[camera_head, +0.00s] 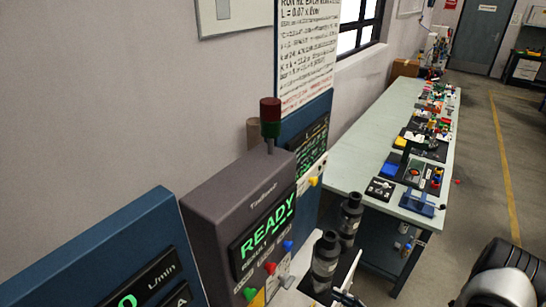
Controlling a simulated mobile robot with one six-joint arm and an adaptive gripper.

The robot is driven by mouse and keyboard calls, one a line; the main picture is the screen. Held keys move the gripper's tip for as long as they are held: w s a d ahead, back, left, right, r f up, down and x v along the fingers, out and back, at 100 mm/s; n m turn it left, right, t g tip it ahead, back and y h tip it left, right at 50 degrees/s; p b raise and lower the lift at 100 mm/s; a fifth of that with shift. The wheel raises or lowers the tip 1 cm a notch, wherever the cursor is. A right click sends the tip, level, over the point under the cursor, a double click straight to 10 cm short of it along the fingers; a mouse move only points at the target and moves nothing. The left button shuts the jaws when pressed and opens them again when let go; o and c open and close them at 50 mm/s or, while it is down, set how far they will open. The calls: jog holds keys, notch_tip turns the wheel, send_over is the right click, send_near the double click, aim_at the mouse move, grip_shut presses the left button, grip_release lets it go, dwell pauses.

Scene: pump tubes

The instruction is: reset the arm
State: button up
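Part of my arm, a pale grey and black rounded link (500,285), shows at the lower right edge. My gripper is not in view, so its state is hidden. A grey control box (225,205) with a green "READY" display (267,232) stands at the lower middle. Two dark upright cylinders (325,262) (350,215) stand just right of it; whether they are pump tubes I cannot tell. Their lower ends are partly cut off or hidden.
A long pale workbench (345,165) with several small coloured items runs along the wall to the back. A blue panel (110,255) fills the lower left. A written board (305,55) is behind the box. Open grey floor (465,180) lies right of the bench.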

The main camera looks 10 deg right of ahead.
jog(key=s+a+r+n+g+b, duration=0.2)
jog(key=a+r+n+g, duration=0.3)
jog(key=n, duration=0.8)
jog(key=s+a+r+n+g+b, duration=0.1)
jog(key=a+r+n+g+b, duration=0.4)
jog(key=n, duration=0.8)
jog(key=s+r+m+t+h+b, duration=0.1)
jog(key=s+r+m+h, duration=0.3)
jog(key=m, duration=1.3)
jog(key=s+r+m+h+b, duration=0.3)
jog(key=m+h, duration=0.5)
jog(key=m, duration=0.9)
jog(key=shift+s+d+r+m+t+h+b, duration=0.35)
jog(key=shift+s+r, duration=0.55)
jog(key=shift+s, duration=0.35)
